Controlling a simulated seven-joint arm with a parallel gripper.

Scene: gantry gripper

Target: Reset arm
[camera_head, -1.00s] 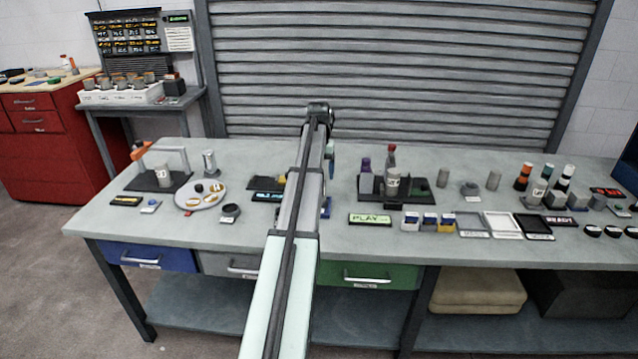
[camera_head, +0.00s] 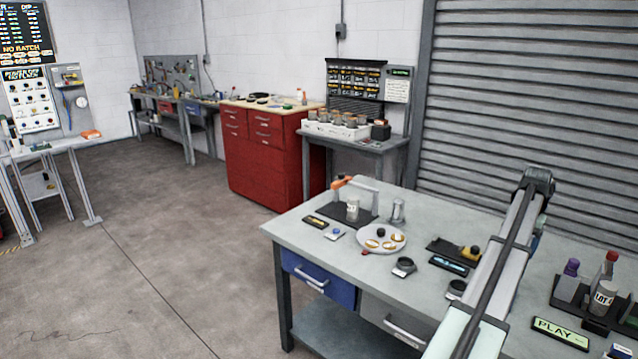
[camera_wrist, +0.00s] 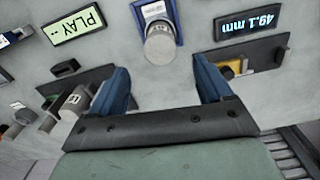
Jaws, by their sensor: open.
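My gripper (camera_wrist: 163,75) is open in the wrist view, with its two blue fingers spread wide and nothing held between them. A grey cylinder (camera_wrist: 160,46) shows between and beyond the fingertips, at a blue-framed plate (camera_wrist: 157,12). In the head view my arm reaches over the workbench (camera_head: 300,235) at the right, and it hides most of my gripper.
A display (camera_wrist: 248,24) reading 49.1 mm stands on one side of the gripper, a PLAY sign (camera_wrist: 76,24) on the other. Bottles (camera_head: 609,265) and a round tray (camera_head: 368,232) stand on the bench. A red cabinet (camera_head: 262,160) is behind; the floor at left is open.

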